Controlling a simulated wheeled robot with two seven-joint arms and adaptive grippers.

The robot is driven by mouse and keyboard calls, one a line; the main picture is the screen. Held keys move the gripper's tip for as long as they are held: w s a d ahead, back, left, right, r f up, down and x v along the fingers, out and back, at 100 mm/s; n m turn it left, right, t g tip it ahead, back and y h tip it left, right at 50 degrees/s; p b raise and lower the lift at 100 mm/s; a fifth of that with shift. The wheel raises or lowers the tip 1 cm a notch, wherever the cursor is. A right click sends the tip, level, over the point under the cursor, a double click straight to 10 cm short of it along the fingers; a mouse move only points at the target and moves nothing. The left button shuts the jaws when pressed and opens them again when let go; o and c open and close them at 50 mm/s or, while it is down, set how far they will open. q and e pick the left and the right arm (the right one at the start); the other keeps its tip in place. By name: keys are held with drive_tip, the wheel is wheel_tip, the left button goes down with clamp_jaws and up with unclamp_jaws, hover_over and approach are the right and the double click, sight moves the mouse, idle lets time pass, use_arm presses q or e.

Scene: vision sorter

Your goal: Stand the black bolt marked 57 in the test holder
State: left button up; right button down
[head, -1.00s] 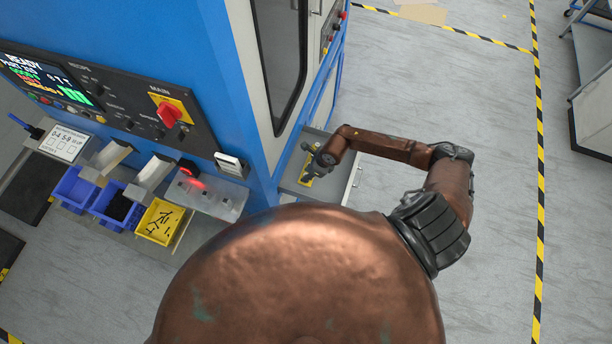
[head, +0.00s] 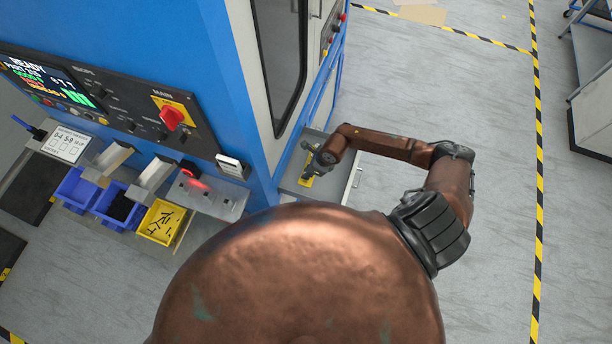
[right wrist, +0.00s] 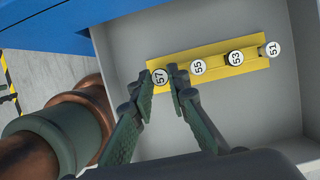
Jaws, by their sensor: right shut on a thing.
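The black bolt marked 57 (right wrist: 160,77) shows its white numbered head at the left end of a yellow rack (right wrist: 215,62) in an open drawer. My right gripper (right wrist: 159,87) has one finger on each side of this bolt and is shut on it. The bolt's shank is hidden, and I cannot tell whether it is lifted from the rack. In the head view my right gripper (head: 311,165) is over the drawer, partly covering the rack (head: 306,181). A metal fixture with a red light (head: 205,190) on the machine's front may be the test holder. My left gripper is out of view.
Bolts marked 55 (right wrist: 198,67), 53 (right wrist: 235,57) and 51 (right wrist: 272,48) stand in the same rack. Grey drawer walls (right wrist: 294,60) surround it. Two blue bins and a yellow bin (head: 161,222) hang below the machine's panel. Open floor lies to the right.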

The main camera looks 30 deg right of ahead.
drive_tip(key=shift+r+p, duration=1.25)
drive_tip(key=shift+r, duration=0.6)
